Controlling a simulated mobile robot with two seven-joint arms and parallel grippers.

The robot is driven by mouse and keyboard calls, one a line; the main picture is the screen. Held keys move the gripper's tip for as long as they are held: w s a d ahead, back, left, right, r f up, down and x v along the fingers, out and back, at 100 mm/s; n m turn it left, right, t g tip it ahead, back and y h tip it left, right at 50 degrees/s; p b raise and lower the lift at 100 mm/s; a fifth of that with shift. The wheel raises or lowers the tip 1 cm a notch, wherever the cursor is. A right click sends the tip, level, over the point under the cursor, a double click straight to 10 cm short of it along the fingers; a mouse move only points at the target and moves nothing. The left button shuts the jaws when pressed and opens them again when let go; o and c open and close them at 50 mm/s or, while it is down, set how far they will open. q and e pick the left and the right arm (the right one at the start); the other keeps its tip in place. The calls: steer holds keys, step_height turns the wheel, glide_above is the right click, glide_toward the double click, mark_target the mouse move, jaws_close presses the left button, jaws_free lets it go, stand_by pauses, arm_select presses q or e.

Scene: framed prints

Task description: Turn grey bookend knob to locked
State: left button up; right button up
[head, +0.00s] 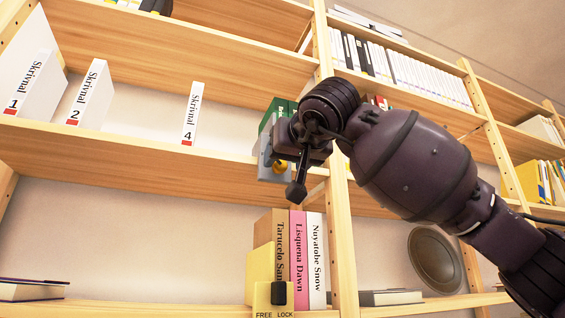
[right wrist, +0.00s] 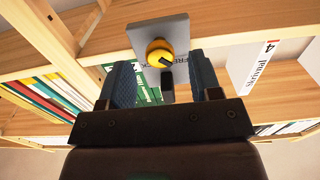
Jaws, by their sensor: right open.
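The grey bookend (head: 266,158) stands at the right end of the middle shelf, partly hidden behind my right gripper (head: 300,170). Its yellow knob (head: 281,167) shows beside the gripper. In the right wrist view, the grey bookend (right wrist: 174,29) appears upside down, with the yellow knob (right wrist: 158,47) carrying a dark mark. Lettering beside the knob is partly covered, so its setting is unclear. My right gripper (right wrist: 160,62) is open, one finger to each side of the knob in this view; contact cannot be told. My left gripper is out of view.
A yellow bookend (head: 262,294) with a black knob, marked FREE and LOCK, stands below beside upright books (head: 297,250). Green books (head: 273,115) are behind the grey bookend. White volumes (head: 192,113) stand left on the middle shelf. A wooden upright (head: 342,235) is close right.

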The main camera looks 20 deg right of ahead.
steer(key=shift+w, duration=1.05)
steer(key=shift+c, duration=0.5)
